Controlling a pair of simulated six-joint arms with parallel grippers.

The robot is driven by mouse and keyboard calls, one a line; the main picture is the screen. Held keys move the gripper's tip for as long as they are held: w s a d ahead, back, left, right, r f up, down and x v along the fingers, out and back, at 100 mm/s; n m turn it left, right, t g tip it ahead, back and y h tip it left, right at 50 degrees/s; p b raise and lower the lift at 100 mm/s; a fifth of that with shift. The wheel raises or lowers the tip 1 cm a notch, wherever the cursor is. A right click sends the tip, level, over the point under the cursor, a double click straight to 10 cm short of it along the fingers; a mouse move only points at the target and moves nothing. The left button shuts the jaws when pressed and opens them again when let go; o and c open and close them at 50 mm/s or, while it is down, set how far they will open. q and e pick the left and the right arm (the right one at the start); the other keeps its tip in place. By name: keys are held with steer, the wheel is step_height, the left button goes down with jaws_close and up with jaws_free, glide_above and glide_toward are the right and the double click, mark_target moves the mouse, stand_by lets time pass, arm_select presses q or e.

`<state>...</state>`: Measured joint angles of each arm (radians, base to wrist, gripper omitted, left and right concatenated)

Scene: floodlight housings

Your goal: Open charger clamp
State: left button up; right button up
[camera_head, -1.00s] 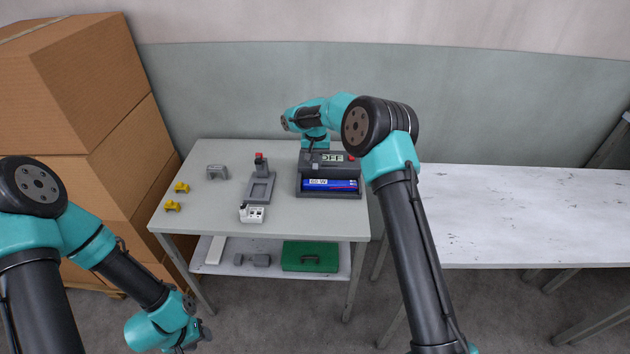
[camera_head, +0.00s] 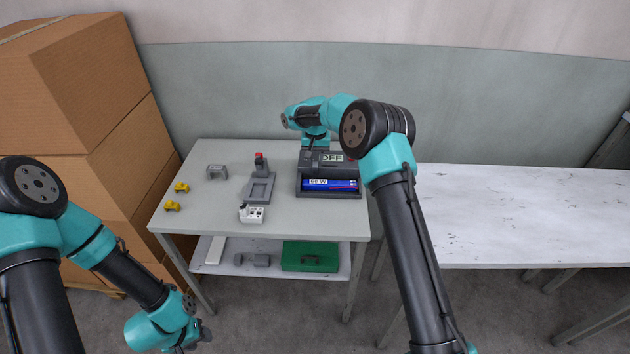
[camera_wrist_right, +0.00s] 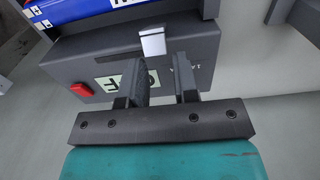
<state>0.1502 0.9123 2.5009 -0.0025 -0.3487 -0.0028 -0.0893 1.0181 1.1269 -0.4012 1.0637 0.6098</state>
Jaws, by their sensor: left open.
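The charger (camera_head: 329,194) is a dark grey box at the right end of the table, with an OFF sign on top and a blue battery marked 60 W (camera_head: 331,185) in its front bay. In the right wrist view a dark bar (camera_wrist_right: 125,20) crosses above the battery, with a pale tab (camera_wrist_right: 152,41) at its edge; I cannot tell for sure that this is the clamp. My right gripper (camera_wrist_right: 160,80) is open over the charger top, its fingers apart with nothing between them, close to the tab. My left gripper (camera_head: 204,335) is open and empty, low in front of the table.
A grey stand with a red top (camera_head: 260,187), a white socket block (camera_head: 252,214), a grey bracket (camera_head: 217,171) and yellow clips (camera_head: 172,206) lie left of the charger. A green case (camera_head: 310,257) is on the lower shelf. A red button (camera_wrist_right: 82,89) sits by the sign.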

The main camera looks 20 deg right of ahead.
steer(key=shift+o, duration=0.2)
steer(key=shift+r, duration=0.1)
steer(key=shift+r, duration=1.9)
jaws_close()
stand_by(0.4)
